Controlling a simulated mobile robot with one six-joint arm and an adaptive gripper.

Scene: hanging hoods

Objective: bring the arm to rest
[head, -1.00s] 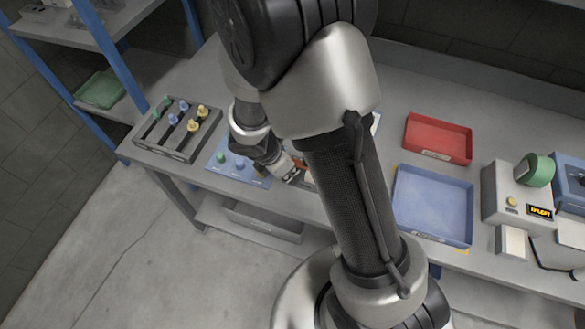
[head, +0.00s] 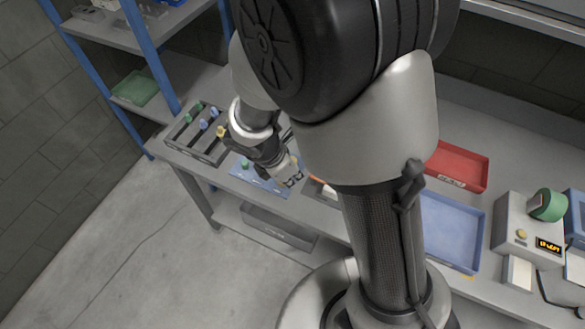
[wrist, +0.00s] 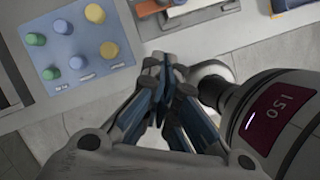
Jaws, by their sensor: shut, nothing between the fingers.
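My gripper (head: 293,178) is at the front edge of the workbench in the head view, above the right side of a blue board with coloured knobs (head: 246,178). In the wrist view my gripper (wrist: 162,62) has its fingers together with nothing between them. The blue board (wrist: 68,42) lies to the upper left of the fingertips there, apart from them, with green, blue and yellow knobs on it. My arm fills the middle of the head view, bent, and hides part of the bench behind it.
A dark rack with coloured pegs (head: 184,140) stands at the bench's left end. A red tray (head: 458,158), a blue tray (head: 447,222) and a device with a lit display (head: 520,228) stand on the right. A blue-posted shelf (head: 150,50) rises at left. Open floor (head: 120,250) lies in front.

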